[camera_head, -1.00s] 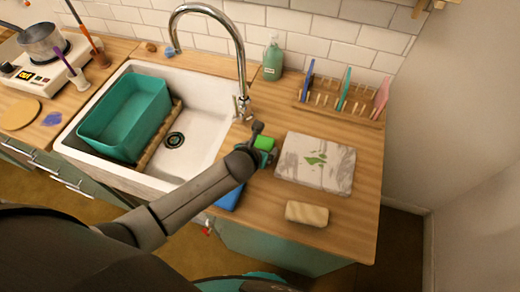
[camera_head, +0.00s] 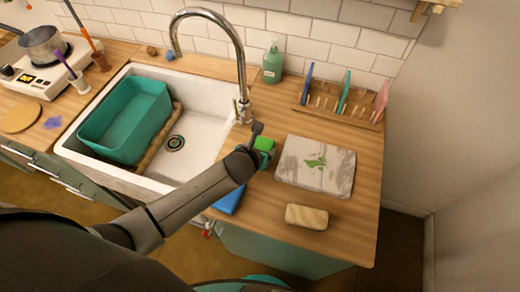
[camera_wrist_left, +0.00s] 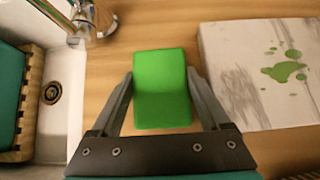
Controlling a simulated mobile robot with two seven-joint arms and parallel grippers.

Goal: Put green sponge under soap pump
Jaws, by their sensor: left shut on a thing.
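The green sponge (camera_head: 264,144) is between the fingers of my left gripper (camera_head: 262,147), over the counter between the sink and the stained slab. In the left wrist view the sponge (camera_wrist_left: 162,88) lies between both fingers of the left gripper (camera_wrist_left: 162,90), which is shut on it. Whether the sponge touches the counter cannot be told. The soap pump (camera_head: 273,62) is a green bottle standing upright at the back of the counter, right of the faucet and apart from the sponge. My right gripper is not in view.
A white slab with green stains (camera_head: 316,165) lies right of the gripper. A tan block (camera_head: 306,216) and a blue item (camera_head: 229,199) are near the front edge. The faucet (camera_head: 241,80) rises left of the pump; a wooden rack (camera_head: 336,112) stands right of it. A teal tub (camera_head: 126,120) sits in the sink.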

